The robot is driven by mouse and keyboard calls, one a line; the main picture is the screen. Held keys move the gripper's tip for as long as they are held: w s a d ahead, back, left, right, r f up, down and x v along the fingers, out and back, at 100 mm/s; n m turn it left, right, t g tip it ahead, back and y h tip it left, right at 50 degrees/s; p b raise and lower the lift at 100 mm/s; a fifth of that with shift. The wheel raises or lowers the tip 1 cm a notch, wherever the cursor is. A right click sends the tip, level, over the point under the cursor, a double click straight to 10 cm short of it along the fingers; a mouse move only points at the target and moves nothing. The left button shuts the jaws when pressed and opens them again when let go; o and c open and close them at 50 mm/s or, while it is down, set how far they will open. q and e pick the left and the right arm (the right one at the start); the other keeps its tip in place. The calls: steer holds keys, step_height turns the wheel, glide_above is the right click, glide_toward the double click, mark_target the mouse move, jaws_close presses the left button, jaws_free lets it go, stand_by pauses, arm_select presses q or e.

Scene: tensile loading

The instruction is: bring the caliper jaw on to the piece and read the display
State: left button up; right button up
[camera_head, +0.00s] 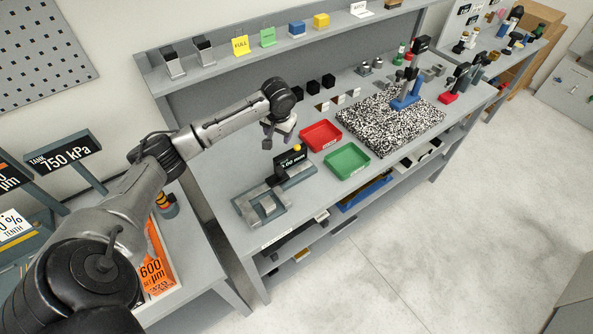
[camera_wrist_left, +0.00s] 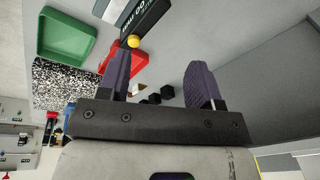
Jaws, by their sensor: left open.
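The caliper (camera_head: 246,211) is a grey fixture with a gapped jaw frame, lying at the front left of the bench. Its black display (camera_head: 292,161) carries white digits that look like "0.00 mm", the first digit unclear. A yellow knob (camera_head: 297,148) sits at the display; it also shows in the left wrist view (camera_wrist_left: 133,41), beside the display (camera_wrist_left: 145,22). My left gripper (camera_head: 279,141) hangs open and empty above and behind the display. Its two dark fingers (camera_wrist_left: 158,62) stand apart with nothing between them. I cannot make out a piece in the jaw. My right gripper is out of view.
A red tray (camera_head: 337,130) and a green tray (camera_head: 369,157) lie right of the caliper. Beyond them is a speckled mat (camera_head: 432,118) with a blue stand (camera_head: 405,103). Black cubes (camera_head: 312,87) stand behind, under a shelf with coloured blocks. Bare bench lies left of the caliper.

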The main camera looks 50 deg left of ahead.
mark_target(279, 168)
arm_select(q)
steer(key=f+n, duration=0.2)
steer(key=f, duration=0.2)
steer(key=s+d+f+n+h, duration=0.1)
steer(key=f+n, duration=0.1)
steer(key=f, duration=0.2)
steer(key=f+n+g+h, duration=0.1)
steer(key=f+n, duration=0.1)
steer(key=f, duration=0.3)
steer(key=shift+s+d, duration=0.25)
steer(key=shift+d, duration=0.05)
steer(key=shift+f, duration=0.9)
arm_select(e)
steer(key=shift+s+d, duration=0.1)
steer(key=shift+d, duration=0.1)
arm_select(q)
steer(key=shift+c, duration=0.4)
